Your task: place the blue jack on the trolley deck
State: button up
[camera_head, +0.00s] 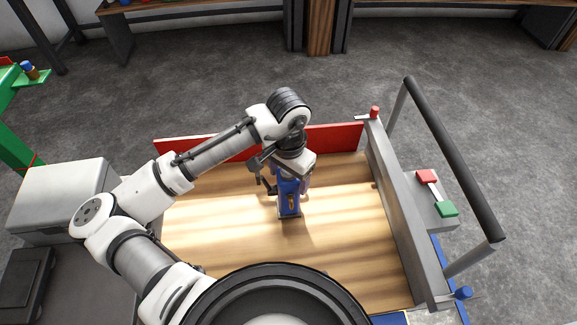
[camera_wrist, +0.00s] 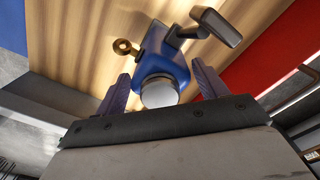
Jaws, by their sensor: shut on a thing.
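The blue jack (camera_head: 289,194) stands upright over the middle of the wooden trolley deck (camera_head: 350,240), its base at or very near the boards. My gripper (camera_head: 284,172) is over its top and shut on it. In the wrist view the blue jack (camera_wrist: 163,62) sits between the two fingers of my gripper (camera_wrist: 160,88). Its round silver top faces the camera, with a brass knob on one side and a dark lever on the other. The wrist view cannot settle whether its base touches the deck (camera_wrist: 90,50).
A red board (camera_head: 335,138) edges the deck's far side. A grey rail with a dark push bar (camera_head: 455,160) bounds the right, with red and green buttons (camera_head: 436,192) beyond it. A green stand (camera_head: 15,130) is at far left. The deck around the jack is clear.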

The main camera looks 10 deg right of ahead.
jog(key=shift+f, duration=1.3)
jog(key=o, duration=2)
jog(key=shift+f, duration=0.1)
notch_tip(320, 180, up, 12)
jog(key=shift+r+b, duration=0.2)
jog(key=shift+b, duration=0.2)
